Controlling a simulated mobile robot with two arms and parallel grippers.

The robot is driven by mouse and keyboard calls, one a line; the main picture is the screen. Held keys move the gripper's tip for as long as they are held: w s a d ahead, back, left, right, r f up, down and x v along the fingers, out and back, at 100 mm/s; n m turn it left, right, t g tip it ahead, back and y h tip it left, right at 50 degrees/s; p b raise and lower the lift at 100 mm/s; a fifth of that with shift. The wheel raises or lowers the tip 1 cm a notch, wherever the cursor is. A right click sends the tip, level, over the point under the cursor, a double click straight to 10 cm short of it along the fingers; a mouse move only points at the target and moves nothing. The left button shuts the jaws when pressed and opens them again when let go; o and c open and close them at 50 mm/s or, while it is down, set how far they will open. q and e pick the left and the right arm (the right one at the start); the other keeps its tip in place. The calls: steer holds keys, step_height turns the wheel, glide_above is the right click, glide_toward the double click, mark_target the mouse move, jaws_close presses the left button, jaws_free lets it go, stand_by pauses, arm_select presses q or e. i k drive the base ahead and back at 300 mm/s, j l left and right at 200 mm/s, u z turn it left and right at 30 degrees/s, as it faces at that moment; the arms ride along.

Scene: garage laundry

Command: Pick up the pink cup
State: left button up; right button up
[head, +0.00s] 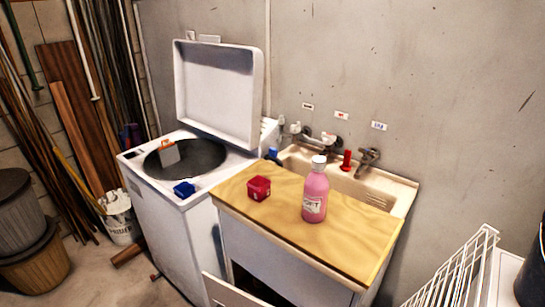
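No plain pink cup can be made out. A small crimson-pink block-shaped item (259,188) sits on the wooden board (340,245); it could be a small cup, but it is too small to tell. A pink bottle (315,193) with a white cap and a label stands upright on the same board, to the right of the crimson item and apart from it. Neither of my grippers is in view.
The board lies over part of a sink (385,188) with taps. To the left is an open top-loading washer (150,165) with a blue item (184,189) on its front edge. A white wire rack (462,265) stands front right. The board's front is clear.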

mark_target(259, 189)
steer(key=i+j, duration=0.1)
steer(key=j, duration=0.25)
steer(key=i+j, duration=0.1)
steer(key=j, duration=0.2)
steer(key=i+j+z, duration=0.1)
steer(key=j+z, duration=0.65)
steer(key=j, duration=0.15)
steer(key=j+z, duration=0.35)
steer(key=j, duration=0.15)
steer(key=z, duration=0.5)
steer(key=k+l, duration=0.05)
